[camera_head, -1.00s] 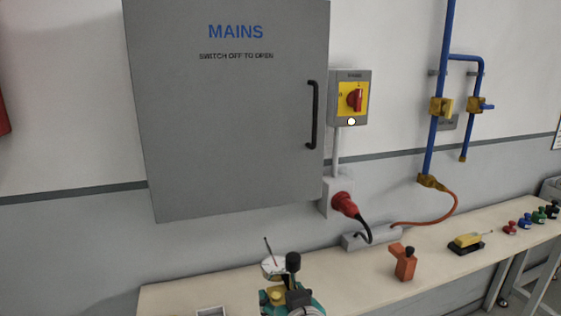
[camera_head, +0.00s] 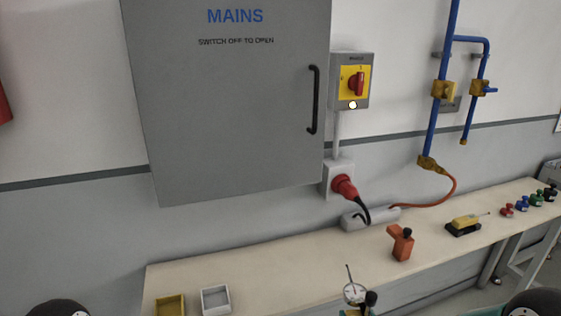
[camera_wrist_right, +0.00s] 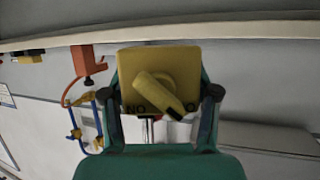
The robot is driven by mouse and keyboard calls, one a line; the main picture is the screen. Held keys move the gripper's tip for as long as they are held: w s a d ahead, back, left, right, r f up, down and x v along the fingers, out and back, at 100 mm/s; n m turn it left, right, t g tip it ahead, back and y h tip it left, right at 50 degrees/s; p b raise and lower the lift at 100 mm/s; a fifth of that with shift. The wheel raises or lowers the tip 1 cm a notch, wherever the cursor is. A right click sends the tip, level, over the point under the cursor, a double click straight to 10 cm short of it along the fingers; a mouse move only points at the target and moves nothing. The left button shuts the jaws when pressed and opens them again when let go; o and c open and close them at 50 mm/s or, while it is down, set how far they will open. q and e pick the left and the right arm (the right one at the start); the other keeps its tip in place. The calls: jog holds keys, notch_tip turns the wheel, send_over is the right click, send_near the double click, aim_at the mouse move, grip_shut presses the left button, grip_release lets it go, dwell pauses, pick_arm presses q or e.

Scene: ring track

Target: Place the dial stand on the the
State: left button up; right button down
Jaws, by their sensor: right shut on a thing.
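The dial stand's round white dial (camera_head: 354,292) with its thin upright stem shows at the bottom of the head view, in front of the bench. My right gripper (camera_wrist_right: 162,95) is shut on this block, a dark fingertip on each side. In the head view only a small part of the right gripper (camera_head: 358,311) shows at the bottom edge. My left gripper is not in view. The task line does not name where the stand goes.
The bench (camera_head: 300,262) holds a yellow tray (camera_head: 170,305), a grey tray (camera_head: 215,299), an orange block-like fixture (camera_head: 401,243), a yellow-and-black device (camera_head: 466,225) and several coloured knobbed pieces at the right. A cabinet (camera_head: 230,110), switch box (camera_head: 350,80) and blue pipes (camera_head: 437,100) are behind.

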jog(key=d+f, duration=0.2)
jog(key=f, duration=0.1)
jog(key=shift+s+d+p, duration=0.15)
jog(key=shift+d+p, duration=0.15)
jog(key=shift+d, duration=0.1)
jog(key=shift+w+a+r, duration=0.3)
jog(key=shift+a+r, duration=0.2)
jog(key=shift+r, duration=0.1)
jog(key=shift+w+a+r, duration=0.3)
jog(key=shift+a+r, duration=0.2)
jog(key=shift+r, duration=0.05)
jog(key=shift+w+r, duration=0.1)
jog(key=shift+r, duration=0.45)
jog(key=v, duration=0.5)
jog(key=shift+f, duration=0.15)
jog(key=shift+s, duration=0.45)
